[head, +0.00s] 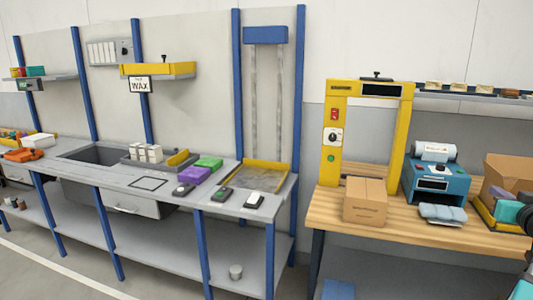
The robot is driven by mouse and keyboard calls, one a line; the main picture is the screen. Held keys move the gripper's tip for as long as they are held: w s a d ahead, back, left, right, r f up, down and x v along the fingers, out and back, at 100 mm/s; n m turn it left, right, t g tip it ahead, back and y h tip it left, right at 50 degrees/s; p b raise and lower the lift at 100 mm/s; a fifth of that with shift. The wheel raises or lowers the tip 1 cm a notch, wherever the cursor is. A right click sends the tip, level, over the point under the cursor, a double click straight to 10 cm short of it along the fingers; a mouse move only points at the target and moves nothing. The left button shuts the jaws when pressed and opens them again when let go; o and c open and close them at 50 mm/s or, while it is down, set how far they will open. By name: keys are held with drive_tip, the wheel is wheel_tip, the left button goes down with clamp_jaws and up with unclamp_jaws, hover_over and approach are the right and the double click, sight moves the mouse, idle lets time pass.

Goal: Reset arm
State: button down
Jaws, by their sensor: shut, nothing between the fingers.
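The task names no object apart from my arm. My gripper does not show in the head view. At most a small dark and teal piece of my own body shows at the lower right edge. The fingers and anything near them are out of the picture.
A wooden table (390,226) at right bears a yellow frame (334,150), a cardboard box (365,202) and a blue machine (436,186). Floor shows at lower left.

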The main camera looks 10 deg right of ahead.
drive_tip(key=w+a+f+g+y, duration=0.1)
drive_tip(key=w+a+f+y, duration=0.2)
drive_tip(key=f, duration=0.4)
drive_tip(key=w+a+f+g, duration=0.1)
drive_tip(key=w+a+f, duration=0.25)
drive_tip(key=f, duration=0.35)
drive_tip(key=w+a+f+n+g+y, duration=0.1)
drive_tip(key=a+f+g+y, duration=0.1)
drive_tip(key=a+f, duration=0.75)
drive_tip(key=w+a+f+g+y, duration=0.1)
drive_tip(key=a+f+g+y, duration=0.15)
drive_tip(key=a+f, duration=0.75)
drive_tip(key=w+a+f+n+g+y, duration=0.1)
drive_tip(key=a+f+g, duration=0.3)
drive_tip(key=f, duration=1)
drive_tip(key=s+a+f+n+g+p, duration=0.1)
drive_tip(key=s+a+f+g, duration=0.3)
drive_tip(key=s+a+f, duration=1.05)
drive_tip(key=s+a+f+n+g+h, duration=0.1)
drive_tip(key=s+a+f+g, duration=0.2)
drive_tip(key=s+f, duration=0.3)
drive_tip(key=s+a+f+g, duration=0.3)
drive_tip(key=s+f, duration=0.3)
drive_tip(key=s, duration=0.6)
drive_tip(key=shift+s+a+f+n+h+p, duration=0.3)
drive_tip(key=shift+a+n+h, duration=0.1)
drive_tip(key=shift+a, duration=0.35)
drive_tip(key=shift+r, duration=0.1)
drive_tip(key=shift+w, duration=0.1)
